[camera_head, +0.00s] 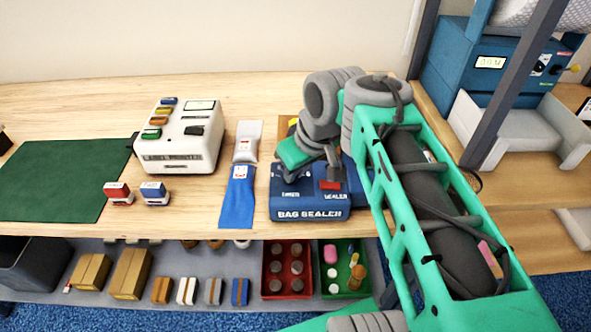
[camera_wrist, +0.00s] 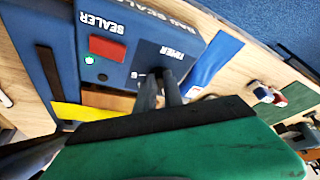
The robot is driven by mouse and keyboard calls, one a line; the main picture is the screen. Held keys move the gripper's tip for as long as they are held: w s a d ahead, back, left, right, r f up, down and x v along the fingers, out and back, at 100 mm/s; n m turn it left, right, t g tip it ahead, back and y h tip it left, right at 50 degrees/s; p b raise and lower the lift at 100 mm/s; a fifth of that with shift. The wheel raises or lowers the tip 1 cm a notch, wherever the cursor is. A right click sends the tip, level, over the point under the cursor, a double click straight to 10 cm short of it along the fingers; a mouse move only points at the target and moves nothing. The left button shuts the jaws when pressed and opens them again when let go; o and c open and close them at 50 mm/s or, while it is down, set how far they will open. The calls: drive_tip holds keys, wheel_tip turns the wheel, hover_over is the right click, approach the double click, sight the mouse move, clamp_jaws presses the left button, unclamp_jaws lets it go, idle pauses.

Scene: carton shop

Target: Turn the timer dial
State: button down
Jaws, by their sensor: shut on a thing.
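The blue bag sealer (camera_head: 310,214) stands on the wooden bench, its front lettering facing me. It also shows in the wrist view (camera_wrist: 120,25), with the labels SEALER and TIMER on its top. My gripper (camera_wrist: 163,90) points down at the sealer's top, beside the TIMER label. Its two dark fingers are close together, shut on the timer dial, which they almost wholly hide. In the head view my gripper (camera_head: 297,177) is over the sealer's left part, and the dial cannot be made out. A red button (camera_wrist: 107,47) on the sealer is apart from the fingers.
Left of the sealer lie a blue pouch (camera_head: 237,200) and a white pouch (camera_head: 247,141). A white label machine (camera_head: 178,148), red stamp (camera_head: 118,194) and blue stamp (camera_head: 155,194) stand farther left, near a green mat (camera_head: 62,180). A dark post (camera_head: 512,85) rises on the right.

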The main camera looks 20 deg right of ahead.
drive_tip(key=c, duration=1.5)
unclamp_jaws()
drive_tip(key=shift+o, duration=0.2)
drive_tip(key=shift+r, duration=0.1)
drive_tip(key=a+p+v, duration=0.1)
drive_tip(key=p+v, duration=0.1)
drive_tip(key=v, duration=0.5)
drive_tip(key=shift+d+r, duration=0.3)
drive_tip(key=shift+d, duration=0.25)
drive_tip(key=shift+s, duration=0.15)
